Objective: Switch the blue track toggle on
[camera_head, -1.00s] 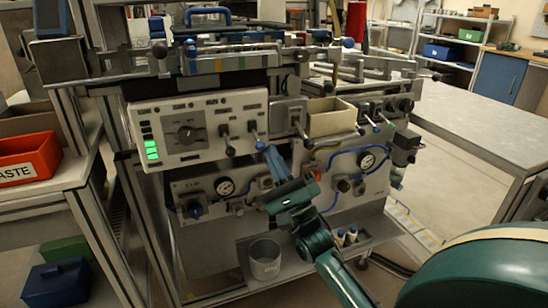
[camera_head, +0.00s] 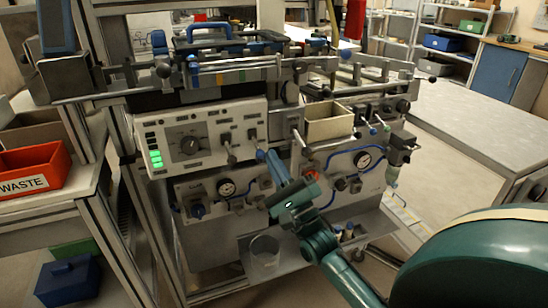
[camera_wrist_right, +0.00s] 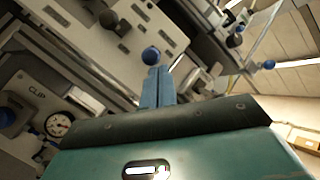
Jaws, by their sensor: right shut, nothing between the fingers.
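The blue track toggle is a lever with a round blue knob (camera_head: 261,156) at the lower right of the white control panel (camera_head: 190,170). It hangs downward. In the right wrist view the blue knob (camera_wrist_right: 151,55) is just beyond the fingertips. My right gripper (camera_head: 268,154) has blue fingers shut together with nothing between them. Its tips are at the knob, touching or very close; I cannot tell which. The fingertips also show in the right wrist view (camera_wrist_right: 158,72). My left gripper is not in view.
A dark-knobbed toggle (camera_head: 231,158) hangs just left of the blue one. A cream bin (camera_head: 330,125) is mounted to the right. A pressure gauge (camera_head: 227,188) is below the panel. A clear cup (camera_head: 265,252) stands on the lower shelf. A red WASTE bin (camera_head: 32,180) is at left.

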